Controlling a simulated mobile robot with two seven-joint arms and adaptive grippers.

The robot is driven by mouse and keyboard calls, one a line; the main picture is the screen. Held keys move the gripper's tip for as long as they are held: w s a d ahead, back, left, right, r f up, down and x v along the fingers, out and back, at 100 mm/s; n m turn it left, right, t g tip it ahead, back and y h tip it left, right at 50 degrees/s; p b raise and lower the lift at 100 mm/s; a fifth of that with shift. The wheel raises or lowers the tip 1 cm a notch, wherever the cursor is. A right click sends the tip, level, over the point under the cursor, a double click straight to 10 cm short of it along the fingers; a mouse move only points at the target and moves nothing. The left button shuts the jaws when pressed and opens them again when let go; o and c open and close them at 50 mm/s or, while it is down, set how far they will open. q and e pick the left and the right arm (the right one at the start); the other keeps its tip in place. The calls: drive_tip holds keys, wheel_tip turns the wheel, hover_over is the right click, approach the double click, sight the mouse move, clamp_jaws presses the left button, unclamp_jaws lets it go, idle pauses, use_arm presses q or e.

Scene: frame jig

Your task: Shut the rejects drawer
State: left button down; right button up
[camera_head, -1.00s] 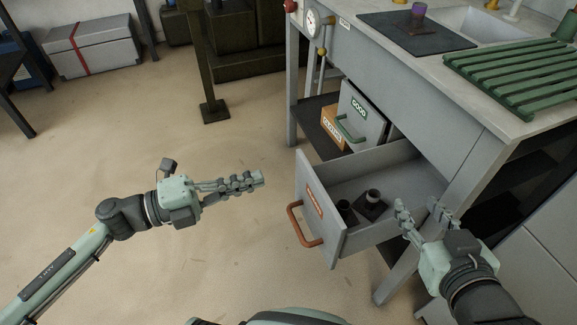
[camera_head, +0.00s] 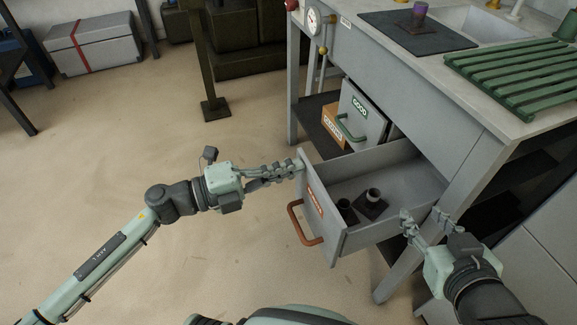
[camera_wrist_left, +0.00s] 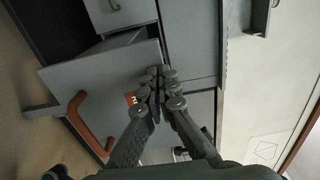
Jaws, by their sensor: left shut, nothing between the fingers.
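The rejects drawer (camera_head: 326,232) is a grey drawer pulled well out of the bench, with an orange label and an orange handle (camera_head: 300,222) on its front. Two dark fittings (camera_head: 372,203) lie inside it. My left gripper (camera_head: 298,165) is shut and empty, its fingertips at the upper far part of the drawer front. In the left wrist view the shut fingers (camera_wrist_left: 162,76) overlap the drawer front (camera_wrist_left: 108,82), with the handle to their left; whether they touch it I cannot tell. My right gripper (camera_head: 426,214) is open and empty, just right of the drawer's near side.
The green-handled GOOD drawer (camera_head: 361,115) stands partly out behind the rejects drawer. The grey bench (camera_head: 390,75) carries a green slatted rack (camera_head: 520,75) and a dark mat. A bench leg stands near my right gripper. The floor left of the drawer is clear.

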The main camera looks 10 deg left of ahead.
use_arm(q)
drive_tip(key=p+x, duration=0.4)
drive_tip(key=x, duration=1.8)
use_arm(e)
drive_tip(key=s+d+f+m+g+h, duration=0.1)
drive_tip(key=s+d+f+g+h, duration=0.3)
drive_tip(key=s+d+f+g, duration=0.4)
drive_tip(key=s+d+f, duration=0.2)
drive_tip(key=s+d, duration=0.1)
drive_tip(key=s, duration=0.1)
drive_tip(key=shift+s+d+g, duration=0.15)
drive_tip(key=shift+d+g, duration=0.15)
use_arm(q)
drive_tip(key=shift+r, duration=0.1)
drive_tip(key=shift+a, duration=0.15)
use_arm(e)
drive_tip(key=shift+m, duration=0.3)
